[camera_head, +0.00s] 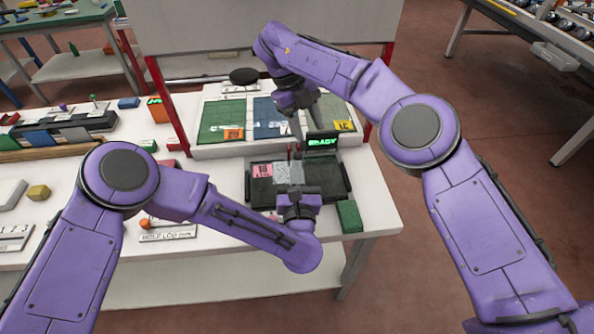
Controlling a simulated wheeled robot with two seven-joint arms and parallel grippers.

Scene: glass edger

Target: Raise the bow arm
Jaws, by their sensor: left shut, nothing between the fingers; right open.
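A black machine (262,192) stands near the front edge of the white table, with a lit green display (322,143) at its back right. A pale, clear-looking plate (284,173) and a pink tag (262,171) lie on its top. I cannot make out the bow arm for certain; my grippers partly cover the machine. My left gripper (295,168) is shut and empty, low over the machine's front middle, pointing away from me. My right gripper (303,125) is open, pointing down above the machine's back edge, left of the display. Whether either touches the machine is unclear.
A green block (349,216) stands right of the machine.

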